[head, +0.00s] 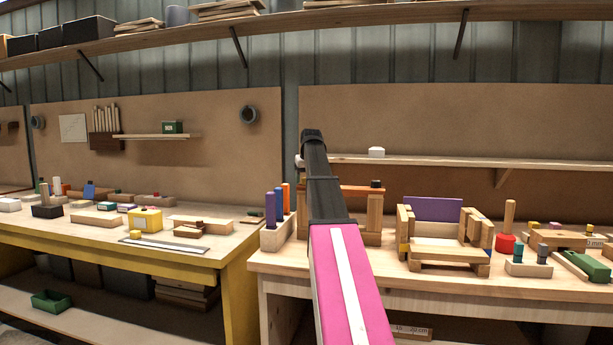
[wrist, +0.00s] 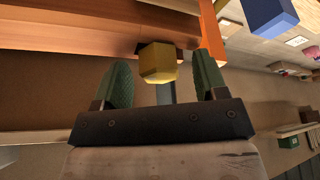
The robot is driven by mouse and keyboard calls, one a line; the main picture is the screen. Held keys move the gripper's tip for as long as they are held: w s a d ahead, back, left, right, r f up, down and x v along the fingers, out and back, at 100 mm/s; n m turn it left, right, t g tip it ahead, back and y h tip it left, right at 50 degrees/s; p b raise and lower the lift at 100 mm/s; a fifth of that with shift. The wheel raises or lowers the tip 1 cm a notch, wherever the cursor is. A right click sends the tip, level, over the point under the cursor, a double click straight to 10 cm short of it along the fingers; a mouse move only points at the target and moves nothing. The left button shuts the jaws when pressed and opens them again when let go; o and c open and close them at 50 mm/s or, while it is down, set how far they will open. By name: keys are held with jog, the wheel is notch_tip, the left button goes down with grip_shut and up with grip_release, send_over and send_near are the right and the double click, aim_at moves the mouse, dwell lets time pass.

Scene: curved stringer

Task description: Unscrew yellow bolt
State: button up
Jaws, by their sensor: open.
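The yellow bolt (wrist: 157,62) shows a faceted head in the wrist view. It sticks out of a dark patch on the edge of a reddish-brown wooden beam (wrist: 70,35). My gripper (wrist: 164,72) is open, with one green finger on each side of the bolt head. A gap shows on both sides, wider on the right, and I see no contact. In the head view my arm reaches toward a wooden stand with an orange-brown crosspiece (head: 362,190). I cannot make out the fingers or the bolt there.
A block with purple, blue and orange pegs (head: 279,203) stands close left of my arm. A wooden cradle with a purple panel (head: 433,209) stands to the right. A shelf (head: 450,164) runs behind the stand. An orange piece (wrist: 211,35) is beside the right finger.

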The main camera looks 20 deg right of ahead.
jog(key=c, duration=1.1)
jog(key=n+y, duration=0.1)
jog(key=n, duration=0.1)
jog(key=n+y, duration=0.1)
jog(key=n, duration=0.2)
jog(key=shift+w+d+r, duration=0.1)
jog(key=shift+d+r, duration=0.05)
jog(key=n+y, duration=0.1)
jog(key=n, duration=0.2)
jog(key=shift+g, duration=0.4)
jog(key=shift+r+n+y, duration=0.1)
jog(key=shift+n+y, duration=0.2)
jog(key=shift+n, duration=0.4)
jog(key=n+g, duration=0.1)
jog(key=n, duration=0.1)
jog(key=n+g+y, duration=0.1)
jog(key=n, duration=0.1)
jog(key=shift+w+r+n, duration=0.1)
jog(key=shift+r+n, duration=0.05)
jog(key=shift+n, duration=0.25)
jog(key=shift+n+g, duration=0.3)
jog(key=shift+n, duration=0.7)
